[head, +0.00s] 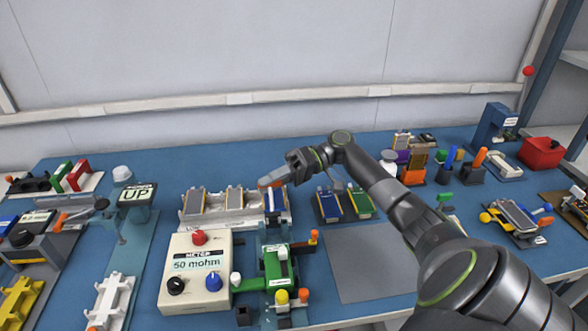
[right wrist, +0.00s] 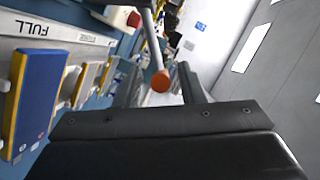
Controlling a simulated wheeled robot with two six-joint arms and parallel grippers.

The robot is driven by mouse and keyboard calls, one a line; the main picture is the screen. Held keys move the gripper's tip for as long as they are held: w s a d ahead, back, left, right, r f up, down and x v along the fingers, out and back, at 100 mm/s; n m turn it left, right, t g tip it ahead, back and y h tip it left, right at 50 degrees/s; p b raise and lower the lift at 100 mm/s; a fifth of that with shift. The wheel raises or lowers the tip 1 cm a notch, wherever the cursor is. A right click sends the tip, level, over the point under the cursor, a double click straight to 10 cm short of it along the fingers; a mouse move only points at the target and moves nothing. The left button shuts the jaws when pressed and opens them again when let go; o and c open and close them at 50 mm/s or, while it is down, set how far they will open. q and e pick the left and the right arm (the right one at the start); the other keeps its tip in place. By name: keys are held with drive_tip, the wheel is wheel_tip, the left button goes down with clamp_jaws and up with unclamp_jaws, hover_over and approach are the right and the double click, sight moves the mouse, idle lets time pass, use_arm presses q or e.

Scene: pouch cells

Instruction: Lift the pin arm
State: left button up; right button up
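The pin arm shows in the right wrist view as a grey rod with an orange rounded end (right wrist: 160,82). My right gripper (right wrist: 160,88) is open, with one finger on each side of the orange end and a visible gap to both. In the head view the right gripper (head: 280,180) is above the right part of the cell rack, behind the green test fixture (head: 277,262). An orange tip (head: 268,181) shows at its fingers there. The arm's lower part and pivot are hard to make out. My left gripper is not in view.
The meter box (head: 196,270), reading 50 mohm, stands left of the fixture. The rack (head: 215,220) holds several pouch cells; a blue cell (right wrist: 38,98) lies near the FULL label. Blue and green cells (head: 362,200) lie right of it. A grey mat (head: 365,265) is bare.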

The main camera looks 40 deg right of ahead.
use_arm(q)
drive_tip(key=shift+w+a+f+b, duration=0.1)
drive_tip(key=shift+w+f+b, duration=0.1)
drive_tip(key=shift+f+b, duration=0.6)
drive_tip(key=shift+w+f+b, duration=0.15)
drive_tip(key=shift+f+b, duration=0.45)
drive_tip(key=shift+b, duration=0.35)
use_arm(e)
drive_tip(key=v, duration=1.6)
drive_tip(key=shift+d, duration=0.35)
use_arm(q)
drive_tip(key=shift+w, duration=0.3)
use_arm(e)
drive_tip(key=shift+s, duration=0.1)
